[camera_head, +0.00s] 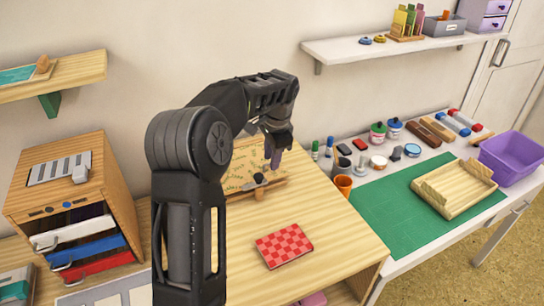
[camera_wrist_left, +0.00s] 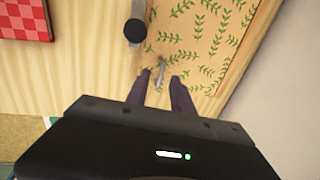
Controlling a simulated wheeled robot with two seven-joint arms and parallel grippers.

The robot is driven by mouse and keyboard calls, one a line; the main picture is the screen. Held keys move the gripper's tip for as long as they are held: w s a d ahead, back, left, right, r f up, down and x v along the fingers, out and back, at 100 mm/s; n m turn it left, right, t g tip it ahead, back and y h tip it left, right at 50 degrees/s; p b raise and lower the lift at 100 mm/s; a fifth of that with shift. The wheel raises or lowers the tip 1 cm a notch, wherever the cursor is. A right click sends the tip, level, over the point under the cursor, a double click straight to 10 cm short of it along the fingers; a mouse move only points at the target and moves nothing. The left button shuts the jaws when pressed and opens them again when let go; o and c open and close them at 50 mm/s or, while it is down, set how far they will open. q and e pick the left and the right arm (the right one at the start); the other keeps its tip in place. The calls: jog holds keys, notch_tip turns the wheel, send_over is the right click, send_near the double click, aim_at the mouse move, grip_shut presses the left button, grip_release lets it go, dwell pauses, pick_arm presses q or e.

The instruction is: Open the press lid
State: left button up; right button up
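The press is a wooden board with a green leaf-patterned lid (camera_head: 240,168) near the wall at the back of the wooden table. The lid also shows in the left wrist view (camera_wrist_left: 206,40). A dark round knob (camera_head: 260,178) sits at its front edge and shows in the wrist view (camera_wrist_left: 134,31). My left gripper (camera_head: 272,162) is over the lid's right part, fingers pointing down. In the wrist view, its two dark fingers (camera_wrist_left: 162,80) are apart, with a thin grey handle (camera_wrist_left: 162,68) between their tips. I cannot tell whether they touch it. My right gripper is not in view.
A red checkered pad (camera_head: 284,245) lies in front of the press. A wooden drawer cabinet (camera_head: 120,185) stands at left. An orange cup (camera_head: 343,186), bottles and a wooden tray (camera_head: 440,207) are on the white table at right. The wooden table's front right is clear.

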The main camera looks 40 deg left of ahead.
pick_arm(q)
grip_shut()
dwell(1.2)
